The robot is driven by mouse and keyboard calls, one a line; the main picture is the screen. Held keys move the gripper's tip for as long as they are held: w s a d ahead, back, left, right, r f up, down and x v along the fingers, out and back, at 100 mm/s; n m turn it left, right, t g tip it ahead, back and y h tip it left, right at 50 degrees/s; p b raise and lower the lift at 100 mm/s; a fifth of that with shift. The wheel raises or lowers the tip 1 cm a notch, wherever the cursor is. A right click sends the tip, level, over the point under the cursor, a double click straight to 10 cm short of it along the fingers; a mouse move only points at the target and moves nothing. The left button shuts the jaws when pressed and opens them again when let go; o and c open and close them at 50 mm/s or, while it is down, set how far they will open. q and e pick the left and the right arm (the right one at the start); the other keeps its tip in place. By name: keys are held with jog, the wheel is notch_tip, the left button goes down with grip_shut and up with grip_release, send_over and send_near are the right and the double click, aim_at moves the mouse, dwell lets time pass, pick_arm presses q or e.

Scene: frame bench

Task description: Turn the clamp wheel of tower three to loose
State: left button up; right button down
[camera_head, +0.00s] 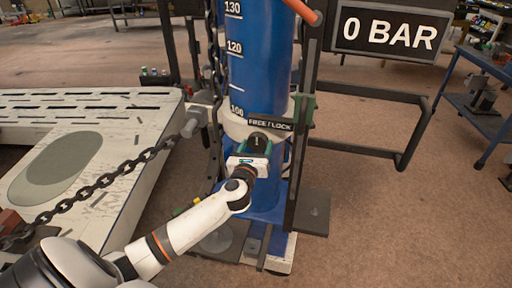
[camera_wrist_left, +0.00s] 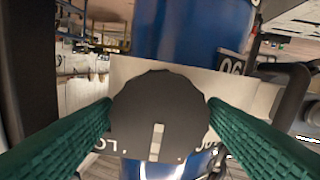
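The clamp wheel (camera_wrist_left: 158,105) is a dark round knob with a scalloped rim and a white bar mark pointing down in the left wrist view. It sits on a pale collar plate (camera_wrist_left: 240,88) with partly hidden lettering. My left gripper (camera_head: 257,146) reaches the collar of the blue tower (camera_head: 258,60). Its two green fingers press against opposite sides of the wheel. No tower number is readable. My right gripper is not in view.
A chain (camera_head: 110,180) runs from the tower's left side to the lower left. A pale slotted bench frame (camera_head: 100,118) stands at left. A sign (camera_head: 388,32) reads 0 BAR. A dark rail (camera_head: 385,155) and a blue cart (camera_head: 480,112) stand at right. The floor at lower right is clear.

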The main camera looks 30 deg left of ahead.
pick_arm(q)
jog(key=c, duration=0.6)
